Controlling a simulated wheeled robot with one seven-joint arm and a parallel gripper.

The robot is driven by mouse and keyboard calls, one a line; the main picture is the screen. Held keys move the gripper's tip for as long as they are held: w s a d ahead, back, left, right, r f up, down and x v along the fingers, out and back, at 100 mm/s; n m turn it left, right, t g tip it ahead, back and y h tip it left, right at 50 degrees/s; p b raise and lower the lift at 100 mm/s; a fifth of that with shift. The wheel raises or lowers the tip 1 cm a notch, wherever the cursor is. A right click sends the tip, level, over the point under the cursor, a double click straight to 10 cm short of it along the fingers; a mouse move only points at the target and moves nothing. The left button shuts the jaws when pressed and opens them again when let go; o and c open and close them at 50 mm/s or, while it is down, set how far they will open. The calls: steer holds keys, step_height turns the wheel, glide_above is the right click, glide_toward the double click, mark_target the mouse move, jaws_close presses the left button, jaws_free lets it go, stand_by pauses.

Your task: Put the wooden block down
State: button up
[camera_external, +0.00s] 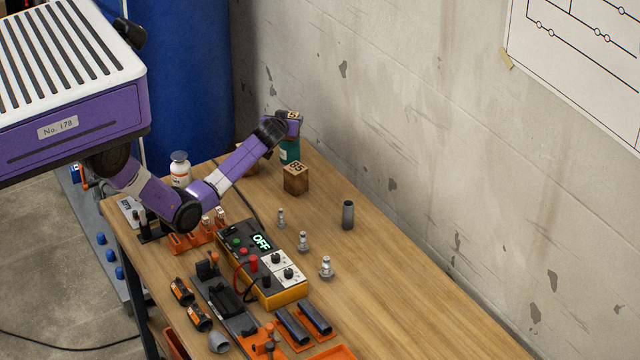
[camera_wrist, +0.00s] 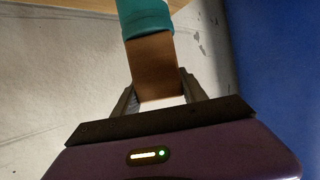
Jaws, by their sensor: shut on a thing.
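My gripper (camera_external: 290,127) is at the far end of the table, by the wall. It is shut on a wooden block (camera_wrist: 154,60), whose brown side shows between the two fingers in the wrist view. The block's numbered top (camera_external: 292,114) shows above the gripper in the external view. A teal cylinder (camera_external: 289,152) stands directly below the held block; in the wrist view the teal cylinder (camera_wrist: 146,18) meets the block's end. I cannot tell whether the block's weight rests on it.
Another wooden block marked 85 (camera_external: 296,179) stands just in front of the cylinder. A white bottle (camera_external: 180,169) stands left. A meter reading OFF (camera_external: 262,265), metal fittings (camera_external: 303,242) and a grey tube (camera_external: 348,214) are nearer. The table's right side (camera_external: 400,300) is clear.

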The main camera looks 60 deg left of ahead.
steer(key=o, duration=1.4)
steer(key=shift+o, duration=0.2)
steer(key=shift+s+d+r, duration=0.1)
steer(key=v, duration=1.1)
steer(key=shift+s+d+r, duration=0.2)
steer(key=shift+s, duration=0.05)
